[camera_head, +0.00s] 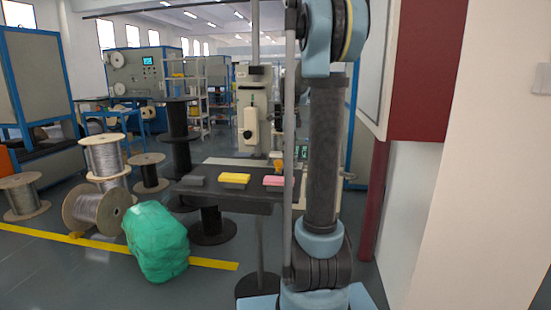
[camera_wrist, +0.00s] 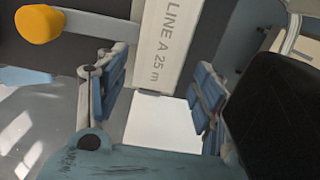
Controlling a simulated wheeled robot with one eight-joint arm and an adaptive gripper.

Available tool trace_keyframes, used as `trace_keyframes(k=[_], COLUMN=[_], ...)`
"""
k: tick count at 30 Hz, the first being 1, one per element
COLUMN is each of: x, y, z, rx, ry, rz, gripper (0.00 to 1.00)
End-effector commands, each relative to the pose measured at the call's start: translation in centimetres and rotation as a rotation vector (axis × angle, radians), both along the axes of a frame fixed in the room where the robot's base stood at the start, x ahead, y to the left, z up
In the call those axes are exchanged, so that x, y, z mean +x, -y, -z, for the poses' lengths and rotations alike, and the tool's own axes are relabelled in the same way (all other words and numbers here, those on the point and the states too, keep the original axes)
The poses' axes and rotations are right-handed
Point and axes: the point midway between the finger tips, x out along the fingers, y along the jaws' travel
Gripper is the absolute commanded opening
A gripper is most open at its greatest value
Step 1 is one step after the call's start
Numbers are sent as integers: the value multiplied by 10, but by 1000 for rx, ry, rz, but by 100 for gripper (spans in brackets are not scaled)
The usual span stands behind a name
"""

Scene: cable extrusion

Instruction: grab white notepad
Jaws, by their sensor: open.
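In the wrist view my gripper (camera_wrist: 162,72) is open, with one blue-grey finger on the left and one on the right. A plain white flat thing (camera_wrist: 165,122) shows between and below the fingers; it looks like the white notepad, but its lower part is hidden by my gripper's body. No finger is seen closed on it, and I cannot tell whether either touches it. In the head view my arm's column hides much of the work area, and I cannot make out the notepad there.
A pale strip marked "LINE A 25 m" (camera_wrist: 164,45) lies beyond the fingers. An orange knob (camera_wrist: 39,24) is at upper left, a black rounded object (camera_wrist: 275,110) at right. The dark table (camera_head: 230,193) bears a yellow block (camera_head: 235,178) and a pink block (camera_head: 275,181). A green bundle (camera_head: 156,242) lies on the floor.

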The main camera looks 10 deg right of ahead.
Motion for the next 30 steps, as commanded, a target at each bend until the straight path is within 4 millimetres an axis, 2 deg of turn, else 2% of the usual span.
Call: trace_keyframes(k=[6,8,12,13,16,17,24,30], x=[0,0,0,0,0,0,0,0], y=[0,-1,-1,-1,-1,-1,-1,-2], z=[1,1,1,1,1,1,-2,-22], rx=[0,0,0,0,0,0,0,0], ry=[0,0,0,0,0,0,0,0], rz=[-1,-1,-1,-1,-2,-2,-2,-2], gripper=[62,50,19,15,14,11,11,11])
